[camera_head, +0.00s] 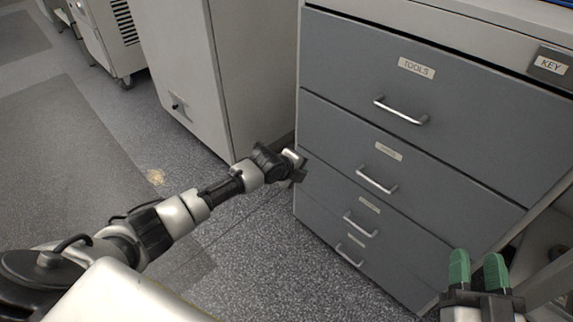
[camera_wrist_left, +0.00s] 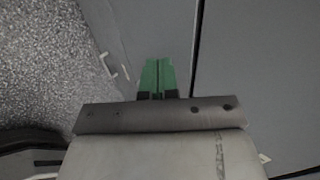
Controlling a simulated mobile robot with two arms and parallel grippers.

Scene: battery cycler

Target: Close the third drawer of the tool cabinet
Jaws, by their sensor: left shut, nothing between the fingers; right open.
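The grey tool cabinet (camera_head: 445,125) stands at the right of the head view, with drawers stacked under a "TOOLS" label. The third drawer from the top (camera_head: 330,195) has a metal handle (camera_head: 361,224). Its front looks about flush with its neighbours; a small gap I cannot tell. My left gripper is at the cabinet's left edge by this drawer; its fingertips are hidden in the head view. In the left wrist view its green fingers (camera_wrist_left: 158,76) are together and empty, over a grey drawer front. My right gripper (camera_head: 478,272) is open and empty, at lower right before the cabinet.
The second drawer's handle (camera_head: 376,180) is above and the bottom drawer's handle (camera_head: 350,254) below. A pale cabinet (camera_head: 185,80) stands left of the tool cabinet. Speckled floor (camera_head: 265,250) is clear in front. A dark seam (camera_wrist_left: 197,50) runs beside my left fingers.

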